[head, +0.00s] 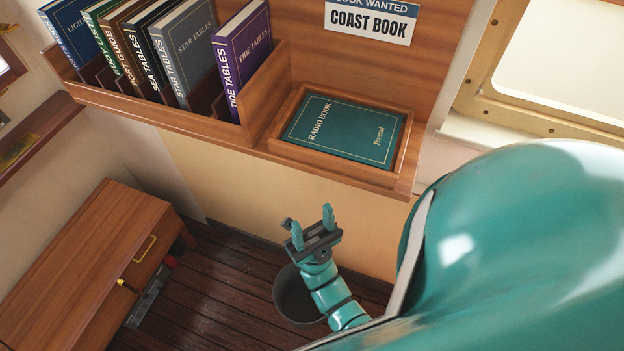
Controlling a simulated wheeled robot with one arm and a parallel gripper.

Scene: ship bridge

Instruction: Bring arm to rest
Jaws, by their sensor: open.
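My gripper (312,230) is in the lower middle of the head view, at the end of my teal arm. Its two teal fingers stand apart with nothing between them. It is below the front edge of the bookshelf (180,118) and apart from it. Behind my wrist, a dark round bin (290,300) stands on the floor, partly hidden by my arm. The green Radio Book (345,131) lies flat in the wooden tray (398,172) at the shelf's right end.
Several upright books, including the purple Tide Tables (243,65), stand in the shelf slots. A sign reading "COAST BOOK" (370,24) hangs above the tray. Bare floor (220,275) lies between the cabinet and the bin.

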